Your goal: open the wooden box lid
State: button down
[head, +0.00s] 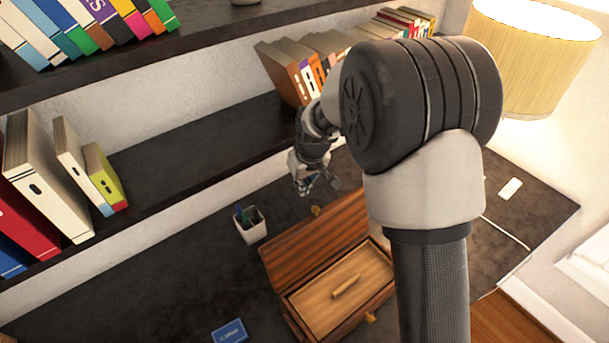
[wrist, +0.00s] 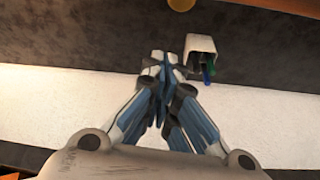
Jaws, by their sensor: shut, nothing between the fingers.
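The wooden box (head: 313,310) stands on the dark desk with its lid (head: 315,237) raised at the back, showing a reddish striped inner face. The pale inside holds a small wooden piece (head: 346,287). A brass knob (head: 315,211) sits at the lid's upper edge; a round yellow part, likely this knob, shows at the top of the wrist view (wrist: 181,4). My gripper (head: 305,188) is just behind the raised lid, apart from it. In the wrist view its fingers (wrist: 158,62) are shut and empty. My arm hides the box's right side.
A white pen cup (head: 250,226) stands left of the box and near my fingers in the wrist view (wrist: 201,45). A blue card box (head: 230,332) lies at front left. Bookshelves (head: 150,185) run behind; a lamp (head: 535,60) stands at right.

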jog(key=shift+s+d+f, duration=0.1)
jog(key=shift+s+d, duration=0.35)
jog(key=shift+s, duration=0.4)
jog(key=shift+s+d, duration=0.4)
jog(key=shift+s, duration=0.45)
jog(key=shift+s, duration=0.1)
jog(key=s+d+r+b, duration=0.2)
jog(key=s+d, duration=0.2)
jog(key=s, duration=0.3)
jog(key=shift+d, duration=0.35)
